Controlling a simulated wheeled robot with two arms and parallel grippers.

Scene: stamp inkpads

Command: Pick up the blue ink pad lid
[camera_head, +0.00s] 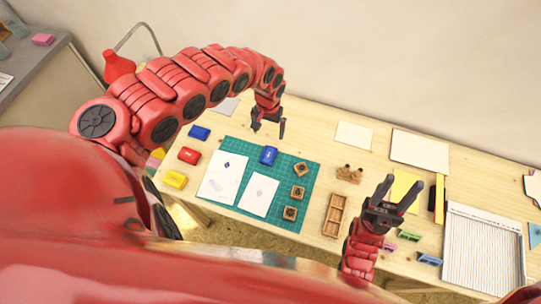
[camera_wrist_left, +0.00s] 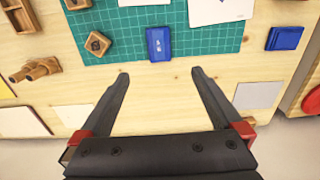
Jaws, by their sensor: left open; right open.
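A blue ink pad with a small pale mark on its top (camera_head: 269,155) lies at the far edge of the green cutting mat (camera_head: 308,180); it also shows in the left wrist view (camera_wrist_left: 159,44). I cannot tell whether its lid is separate from a base. My left gripper (camera_head: 268,132) is open and empty above the table, just beyond this pad. In the left wrist view the pad lies ahead of the open fingers (camera_wrist_left: 160,72), centred between them and not touching. A second blue pad (camera_head: 199,132) lies left of the mat. My right gripper (camera_head: 402,185) is open and empty.
Red (camera_head: 189,155) and yellow (camera_head: 174,179) pads lie left of the mat. Two white sheets and several wooden stamps (camera_head: 298,192) are on the mat. A wooden tray (camera_head: 334,215) and wooden holder (camera_head: 349,174) stand to its right. Bare wood surrounds the mat's far edge.

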